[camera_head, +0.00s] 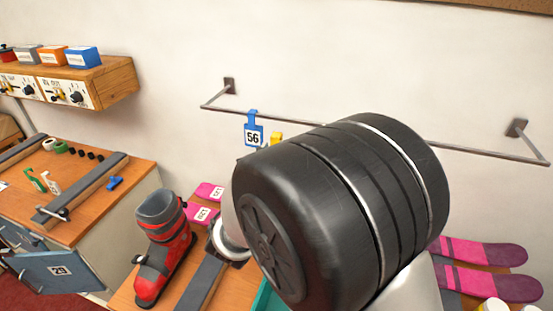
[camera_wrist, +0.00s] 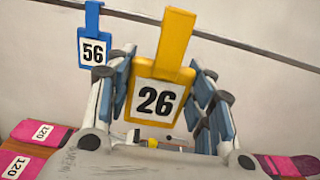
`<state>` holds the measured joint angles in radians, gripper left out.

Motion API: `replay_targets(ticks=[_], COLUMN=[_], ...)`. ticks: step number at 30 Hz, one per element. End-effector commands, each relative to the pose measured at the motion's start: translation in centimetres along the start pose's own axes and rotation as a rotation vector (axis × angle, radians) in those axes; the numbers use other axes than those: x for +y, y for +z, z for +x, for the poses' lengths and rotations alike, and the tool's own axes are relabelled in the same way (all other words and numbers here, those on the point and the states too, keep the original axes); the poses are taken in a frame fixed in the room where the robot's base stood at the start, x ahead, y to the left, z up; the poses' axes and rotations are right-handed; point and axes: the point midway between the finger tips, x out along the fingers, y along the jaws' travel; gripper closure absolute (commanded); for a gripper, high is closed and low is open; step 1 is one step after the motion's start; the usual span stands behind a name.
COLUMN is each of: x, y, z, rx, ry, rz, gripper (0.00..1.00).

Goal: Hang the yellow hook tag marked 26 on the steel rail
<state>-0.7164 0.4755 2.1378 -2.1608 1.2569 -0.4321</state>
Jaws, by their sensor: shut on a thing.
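The yellow hook tag marked 26 (camera_wrist: 158,98) is upright between the blue-padded fingers of my gripper (camera_wrist: 163,72), which is shut on it. Its hook end overlaps the steel rail (camera_wrist: 250,50) in the wrist view; whether it hooks over the rail or is in front of it I cannot tell. In the head view only a small yellow piece of the tag (camera_head: 277,138) shows, just under the steel rail (camera_head: 295,121). My dark arm link hides the gripper and the rest of the tag there.
A blue tag marked 56 (camera_head: 253,133) hangs on the rail, left of the yellow tag. Below are a red ski boot (camera_head: 165,245), pink pieces marked 120 (camera_wrist: 40,132) and pink-and-purple skis (camera_head: 490,253). The rail right of my arm is bare up to its bracket (camera_head: 516,128).

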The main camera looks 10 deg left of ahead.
Motion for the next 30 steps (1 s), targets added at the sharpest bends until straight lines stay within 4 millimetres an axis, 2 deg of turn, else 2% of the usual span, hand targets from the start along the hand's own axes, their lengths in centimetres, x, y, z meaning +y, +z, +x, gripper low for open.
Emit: replay_targets(ticks=[30], x=[-0.1], y=[0.0], z=[6.2], rx=[0.000], ry=[-0.002], rz=[0.000], gripper=[0.70])
